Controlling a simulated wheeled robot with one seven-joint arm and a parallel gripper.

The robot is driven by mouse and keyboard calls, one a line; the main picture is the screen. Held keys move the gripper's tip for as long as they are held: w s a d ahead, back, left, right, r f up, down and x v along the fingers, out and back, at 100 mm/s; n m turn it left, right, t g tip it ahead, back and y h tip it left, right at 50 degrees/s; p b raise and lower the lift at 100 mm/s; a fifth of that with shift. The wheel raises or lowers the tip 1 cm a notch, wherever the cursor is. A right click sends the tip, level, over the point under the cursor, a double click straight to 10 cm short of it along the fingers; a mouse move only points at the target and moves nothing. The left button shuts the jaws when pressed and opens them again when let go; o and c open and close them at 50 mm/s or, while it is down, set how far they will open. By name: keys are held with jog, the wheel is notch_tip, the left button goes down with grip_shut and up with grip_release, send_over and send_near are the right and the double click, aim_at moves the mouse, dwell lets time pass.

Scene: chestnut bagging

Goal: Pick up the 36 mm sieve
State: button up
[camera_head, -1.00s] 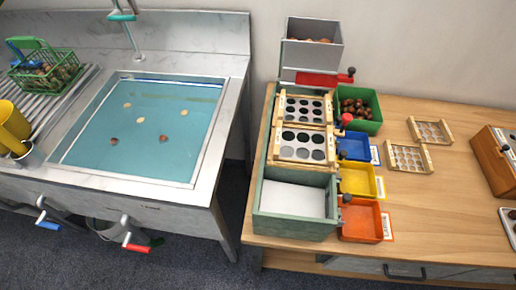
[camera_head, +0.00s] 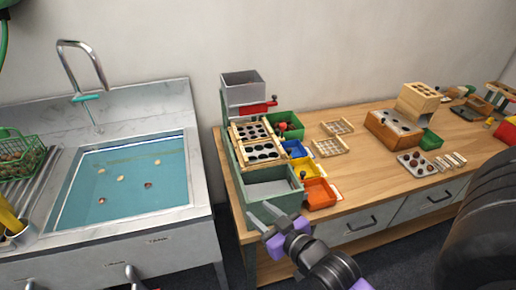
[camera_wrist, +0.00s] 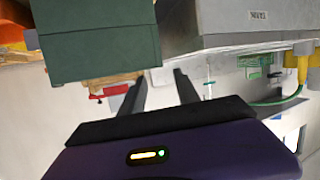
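Two wooden-framed sieves with round holes sit in the green sorting machine, the upper sieve (camera_head: 251,132) behind the lower sieve (camera_head: 262,153). Two more wooden-framed sieves lie on the table, the far sieve (camera_head: 338,127) and the near sieve (camera_head: 329,147). I cannot read any size, so I cannot tell which is 36 mm. My gripper (camera_head: 259,211) is open and empty in front of the green machine's front box (camera_head: 272,202). In the wrist view its two fingers (camera_wrist: 160,92) stand apart with nothing between them, and a green box wall (camera_wrist: 95,48) is close by.
A grey hopper (camera_head: 243,88) tops the machine. Green, blue, yellow and orange bins (camera_head: 319,193) line its right side. The wooden table (camera_head: 375,170) has free room around the loose sieves. A sink (camera_head: 125,185) stands left, across a gap. A wooden device (camera_head: 393,128) stands farther right.

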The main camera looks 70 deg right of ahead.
jog(key=w+d+r+m+g+h+p, duration=0.1)
jog(key=w+d+r+m+g+h, duration=0.15)
jog(key=d, duration=1.05)
jog(key=m+g+p, duration=0.1)
jog(key=m+g, duration=0.1)
send_near(279, 145)
jog(key=x, duration=0.2)
jog(key=shift+t+h, duration=0.35)
jog(key=shift+f+p+x, duration=0.15)
jog(key=shift+p+x, duration=0.15)
jog(key=shift+x, duration=1.7)
jog(key=shift+f+p+x, duration=0.15)
jog(key=shift+p+x, duration=0.15)
jog(key=shift+x, duration=1.7)
jog(key=shift+s+a, duration=0.1)
jog(key=shift+s, duration=0.05)
grip_shut()
